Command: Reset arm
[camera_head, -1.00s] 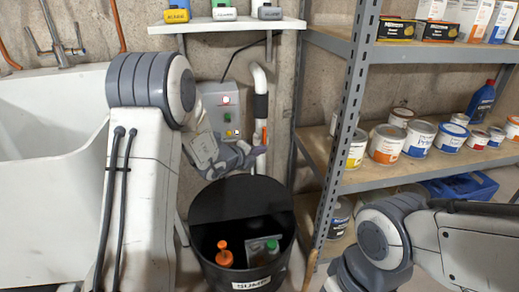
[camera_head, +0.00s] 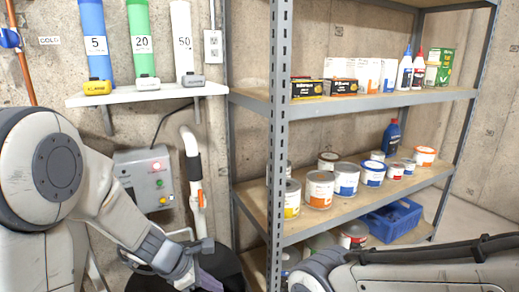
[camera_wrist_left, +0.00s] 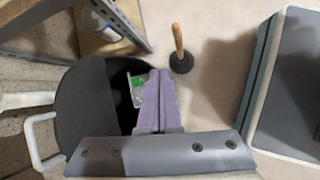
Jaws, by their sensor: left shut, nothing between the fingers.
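My left arm comes in from the left in the head view, and its gripper (camera_head: 203,278) is low, over the black sump bin (camera_head: 226,264). In the left wrist view the two purple fingers (camera_wrist_left: 157,100) lie side by side, shut and empty. They show in front of the black bin (camera_wrist_left: 85,105) and its opening. A green and white item (camera_wrist_left: 137,86) lies in the opening, partly hidden by the fingers. My right arm shows at the lower right of the head view. Its gripper is out of the picture.
A grey control box (camera_head: 146,180) and a white pipe (camera_head: 192,165) are on the wall behind the left arm. A metal shelf (camera_head: 279,130) with cans and bottles stands to the right. A plunger (camera_wrist_left: 179,48) stands on the floor beyond the bin.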

